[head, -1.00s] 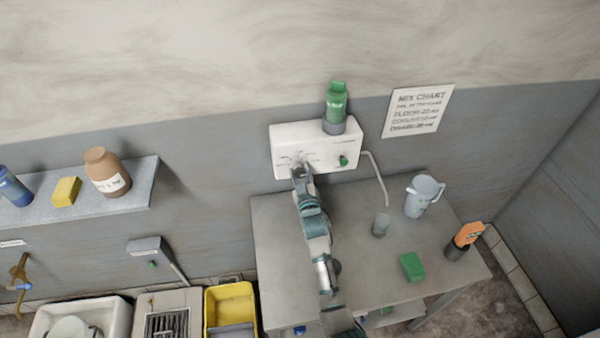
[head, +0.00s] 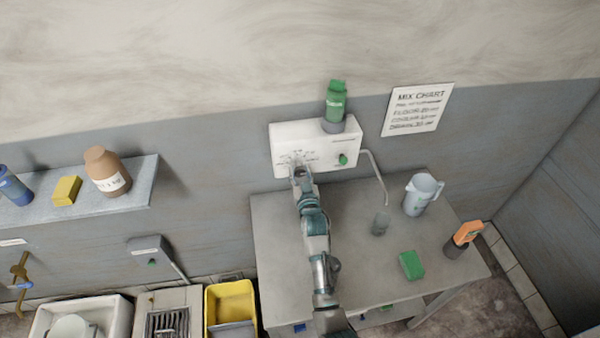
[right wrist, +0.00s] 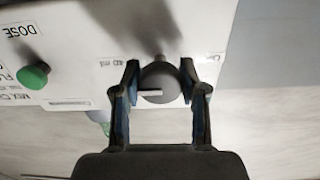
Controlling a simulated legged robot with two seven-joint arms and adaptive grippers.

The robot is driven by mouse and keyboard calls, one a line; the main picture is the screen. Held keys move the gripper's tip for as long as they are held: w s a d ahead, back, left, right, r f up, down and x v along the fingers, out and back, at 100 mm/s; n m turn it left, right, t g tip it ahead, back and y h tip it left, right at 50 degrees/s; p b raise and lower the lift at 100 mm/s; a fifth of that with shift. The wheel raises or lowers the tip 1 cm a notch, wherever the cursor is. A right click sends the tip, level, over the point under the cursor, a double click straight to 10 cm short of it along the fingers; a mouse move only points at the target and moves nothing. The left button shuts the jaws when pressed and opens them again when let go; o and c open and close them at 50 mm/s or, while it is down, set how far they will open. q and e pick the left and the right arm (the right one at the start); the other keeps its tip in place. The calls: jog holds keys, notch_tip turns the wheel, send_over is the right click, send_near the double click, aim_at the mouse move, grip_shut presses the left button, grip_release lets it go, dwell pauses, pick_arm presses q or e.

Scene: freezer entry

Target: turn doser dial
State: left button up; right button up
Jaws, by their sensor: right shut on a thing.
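The white doser box (head: 285,135) is fixed to the wall above the table. A green bottle (head: 336,103) stands in a dark holder on top of it. A green button (head: 343,159) is on its right front and also shows in the right wrist view (right wrist: 33,76). The round grey dial (right wrist: 158,84) with a pale pointer line sits between the fingers of my right gripper (right wrist: 160,85), which is shut on it. In the head view my right gripper (head: 301,172) covers the dial at the box's left front. My left gripper is out of view.
A spout pipe (head: 376,172) hangs above the cup. A shelf (head: 140,185) with bottles is at left.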

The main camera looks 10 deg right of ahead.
jog(key=shift+f, duration=0.2)
jog(key=o, duration=1.1)
jog(key=shift+o, duration=0.2)
jog(key=shift+a+r, duration=0.1)
jog(key=shift+r, duration=0.05)
jog(key=s, duration=1.1)
jog(key=shift+s, duration=0.4)
